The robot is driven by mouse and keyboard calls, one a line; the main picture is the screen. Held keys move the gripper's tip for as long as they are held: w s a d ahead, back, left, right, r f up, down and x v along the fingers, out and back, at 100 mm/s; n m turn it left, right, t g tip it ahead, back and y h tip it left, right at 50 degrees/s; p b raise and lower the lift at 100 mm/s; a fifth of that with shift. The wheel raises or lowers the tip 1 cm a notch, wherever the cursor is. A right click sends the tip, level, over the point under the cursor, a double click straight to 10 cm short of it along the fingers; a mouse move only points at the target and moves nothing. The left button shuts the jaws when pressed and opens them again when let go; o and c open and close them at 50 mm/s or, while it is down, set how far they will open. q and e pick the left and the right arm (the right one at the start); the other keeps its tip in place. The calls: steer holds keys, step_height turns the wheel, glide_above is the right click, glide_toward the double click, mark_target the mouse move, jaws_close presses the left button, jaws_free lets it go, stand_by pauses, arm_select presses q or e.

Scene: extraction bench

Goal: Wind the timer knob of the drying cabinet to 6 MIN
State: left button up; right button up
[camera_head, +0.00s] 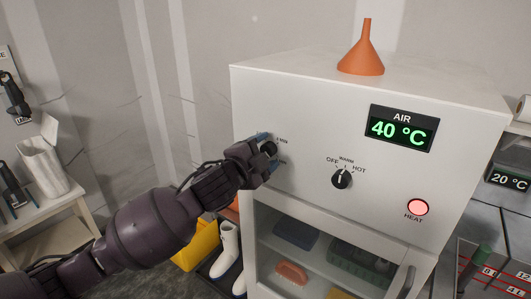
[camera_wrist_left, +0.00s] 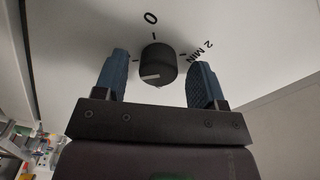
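The drying cabinet (camera_head: 310,110) is white. Its black timer knob (camera_head: 269,148) is on the left of the front panel, partly covered by my left gripper (camera_head: 266,151). In the left wrist view the timer knob (camera_wrist_left: 158,62) sits between the two blue fingers of my left gripper (camera_wrist_left: 160,80). The fingers are open, one on each side, with a visible gap to the knob. Marks 0 and 2 MIN show beside the knob; the 6 MIN mark cannot be read. A white line shows on the knob's lower left part. My right gripper is not in view.
A second black knob (camera_head: 341,179) with OFF, WARM and HOT marks is to the right, near a lit HEAT lamp (camera_head: 418,207). The AIR display (camera_head: 402,128) reads 40 °C. An orange funnel (camera_head: 362,55) stands on top. A yellow box (camera_head: 196,246) and white boots (camera_head: 228,250) are below.

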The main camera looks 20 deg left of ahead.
arm_select(q)
steer(key=v, duration=0.8)
stand_by(0.4)
